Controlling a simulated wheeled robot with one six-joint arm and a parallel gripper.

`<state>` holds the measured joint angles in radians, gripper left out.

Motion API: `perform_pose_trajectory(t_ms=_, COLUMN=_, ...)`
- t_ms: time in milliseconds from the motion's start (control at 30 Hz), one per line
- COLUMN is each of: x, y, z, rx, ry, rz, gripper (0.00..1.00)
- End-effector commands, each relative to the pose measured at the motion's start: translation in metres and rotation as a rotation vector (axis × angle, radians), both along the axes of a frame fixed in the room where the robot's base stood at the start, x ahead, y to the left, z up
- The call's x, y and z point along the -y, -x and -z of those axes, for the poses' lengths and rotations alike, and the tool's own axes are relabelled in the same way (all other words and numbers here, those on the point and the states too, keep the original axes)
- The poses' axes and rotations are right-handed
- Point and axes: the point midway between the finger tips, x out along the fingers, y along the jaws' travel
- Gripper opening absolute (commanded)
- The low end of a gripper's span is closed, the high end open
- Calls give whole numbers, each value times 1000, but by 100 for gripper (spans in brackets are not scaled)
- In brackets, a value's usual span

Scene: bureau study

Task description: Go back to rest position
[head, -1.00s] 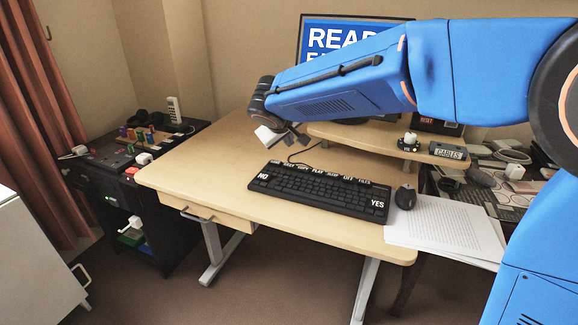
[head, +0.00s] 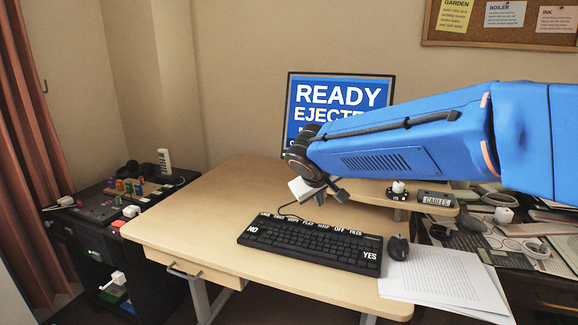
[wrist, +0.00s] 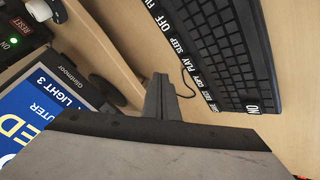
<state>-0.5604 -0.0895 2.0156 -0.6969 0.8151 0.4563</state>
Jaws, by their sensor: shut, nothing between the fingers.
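My gripper (head: 328,189) is in the head view, at the end of my blue arm, which reaches in from the right. It is shut and empty, above the desk (head: 215,205) behind the keyboard (head: 318,240) and in front of the monitor (head: 340,100). In the wrist view the fingers (wrist: 160,98) are together over the desktop. The keyboard (wrist: 215,45) is at upper right there and the blue monitor screen (wrist: 50,105) at left. A large grey surface covers the bottom of that view.
A raised shelf (head: 375,192) carries a CABLES box (head: 436,199). A mouse (head: 398,246) and papers (head: 445,280) lie right of the keyboard. A dark cabinet (head: 100,235) with small items stands at left. A noticeboard (head: 500,25) hangs above. The desk's left part is clear.

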Motion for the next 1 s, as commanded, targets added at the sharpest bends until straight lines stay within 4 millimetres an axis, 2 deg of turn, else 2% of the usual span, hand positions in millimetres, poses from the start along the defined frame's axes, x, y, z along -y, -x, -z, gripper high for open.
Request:
perform_pose_trajectory(t_ms=33, x=23, y=13, z=-2, rx=-13, ry=-14, rz=29, gripper=0)
perform_pose_trajectory(t_ms=200, x=84, y=60, z=2, rx=-64, ry=-61, rz=107, gripper=0)
perform_pose_trajectory(t_ms=300, x=114, y=91, z=7, rx=-93, ry=-91, rz=150, gripper=0)
perform_pose_trajectory(t_ms=500, x=162, y=155, z=21, rx=-142, ry=-162, rz=226, gripper=0)
perform_pose_trajectory(t_ms=800, x=202, y=252, z=53, rx=-197, ry=-286, rz=321, gripper=0)
perform_pose_trajectory(t_ms=1000, x=209, y=304, z=77, rx=-218, ry=-365, rz=363, gripper=0)
